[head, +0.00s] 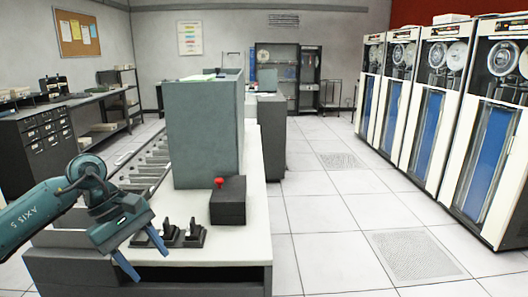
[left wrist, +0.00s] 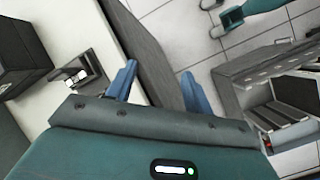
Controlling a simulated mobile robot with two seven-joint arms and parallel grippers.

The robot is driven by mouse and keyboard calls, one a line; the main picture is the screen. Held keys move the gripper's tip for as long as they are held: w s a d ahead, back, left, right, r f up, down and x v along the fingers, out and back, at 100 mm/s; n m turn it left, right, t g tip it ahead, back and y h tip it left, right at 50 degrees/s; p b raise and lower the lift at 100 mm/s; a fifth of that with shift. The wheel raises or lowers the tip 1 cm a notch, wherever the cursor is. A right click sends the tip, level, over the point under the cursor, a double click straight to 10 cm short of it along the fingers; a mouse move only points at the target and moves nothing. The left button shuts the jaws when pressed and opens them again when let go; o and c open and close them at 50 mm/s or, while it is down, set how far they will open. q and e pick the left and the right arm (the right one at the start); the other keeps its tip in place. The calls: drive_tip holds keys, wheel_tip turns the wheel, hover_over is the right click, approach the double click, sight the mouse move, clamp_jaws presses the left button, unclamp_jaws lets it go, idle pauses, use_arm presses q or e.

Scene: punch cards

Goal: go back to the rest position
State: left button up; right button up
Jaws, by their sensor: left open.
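My left gripper (head: 152,266) hangs at the front left corner of the white-topped machine, with its two blue fingers apart and pointing down. In the left wrist view the same gripper (left wrist: 158,74) shows its fingers spread, with nothing between them. A grey edge of the machine lies beyond the fingers there. My teal left arm comes in from the left in the head view. My right gripper does not show.
Tape cabinets (head: 432,95) line the right. The tiled floor (head: 335,215) between is clear.

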use_arm(q)
drive_tip(key=s+d+f+n+t+h, duration=0.1)
drive_tip(key=s+d+n+t+h, duration=0.2)
drive_tip(key=d+n+h, duration=0.6)
drive_tip(key=s+d+f+n+t+h, duration=0.15)
drive_tip(key=d+n+t+h, duration=0.35)
drive_tip(key=d+n, duration=0.7)
drive_tip(key=s+a+f+n+t+y+p, duration=0.1)
drive_tip(key=a+f+n+t+y, duration=0.4)
drive_tip(key=n, duration=0.8)
drive_tip(key=s+a+f+n+t+y, duration=0.15)
drive_tip(key=f+n+t+y, duration=0.4)
drive_tip(key=n, duration=0.85)
drive_tip(key=s+a+f+n+g+y, duration=0.2)
drive_tip(key=s+f+n+g+y, duration=0.3)
drive_tip(key=s+f+n, duration=0.5)
wheel_tip(320, 180, down, 3)
drive_tip(key=s+g, duration=0.1)
drive_tip(key=g, duration=0.1)
drive_tip(key=shift+a+g, duration=0.25)
drive_tip(key=shift+g, duration=0.1)
